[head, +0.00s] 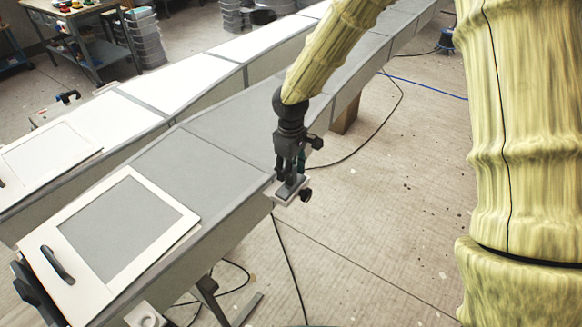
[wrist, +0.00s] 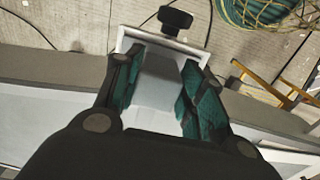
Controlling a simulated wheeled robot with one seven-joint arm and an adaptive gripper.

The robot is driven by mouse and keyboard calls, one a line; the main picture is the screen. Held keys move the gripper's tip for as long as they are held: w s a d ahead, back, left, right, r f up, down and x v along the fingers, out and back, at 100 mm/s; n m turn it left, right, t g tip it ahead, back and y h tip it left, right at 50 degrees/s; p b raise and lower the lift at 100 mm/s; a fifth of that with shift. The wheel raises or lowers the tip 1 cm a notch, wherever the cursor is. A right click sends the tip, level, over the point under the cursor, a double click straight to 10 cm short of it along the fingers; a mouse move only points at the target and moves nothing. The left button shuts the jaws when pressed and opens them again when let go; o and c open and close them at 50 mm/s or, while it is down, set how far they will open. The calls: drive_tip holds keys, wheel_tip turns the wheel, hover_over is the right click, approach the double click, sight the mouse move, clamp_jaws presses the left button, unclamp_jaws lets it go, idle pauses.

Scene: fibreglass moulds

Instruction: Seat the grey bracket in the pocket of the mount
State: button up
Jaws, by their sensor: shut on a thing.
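My gripper (head: 289,173) hangs at the near edge of the long grey mould. Its two teal-padded fingers show in the wrist view (wrist: 160,72), on either side of the grey bracket (wrist: 158,92), and are shut on it. The mount (wrist: 127,38) is a pale, shallow frame with a black knob (wrist: 175,18) on its outer side. The mount also shows in the head view (head: 281,198), just below the fingertips, with its knob (head: 305,195). The bracket's far end lies over or inside the mount's frame; I cannot tell how deep. Its lower side is hidden.
The mould (head: 220,140) runs diagonally, with a white-framed panel and black handle (head: 58,264) at its near end. A second, white-topped mould (head: 190,78) lies behind. Cables cross the floor (head: 380,220), which is mostly clear at right. A shelf trolley (head: 90,40) stands far left.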

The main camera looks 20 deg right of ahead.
drive_tip(key=shift+s+r, duration=0.15)
drive_tip(key=shift+f, duration=0.3)
idle(0.4)
drive_tip(key=o, duration=1.1)
drive_tip(key=shift+o, duration=0.2)
wheel_tip(320, 180, up, 12)
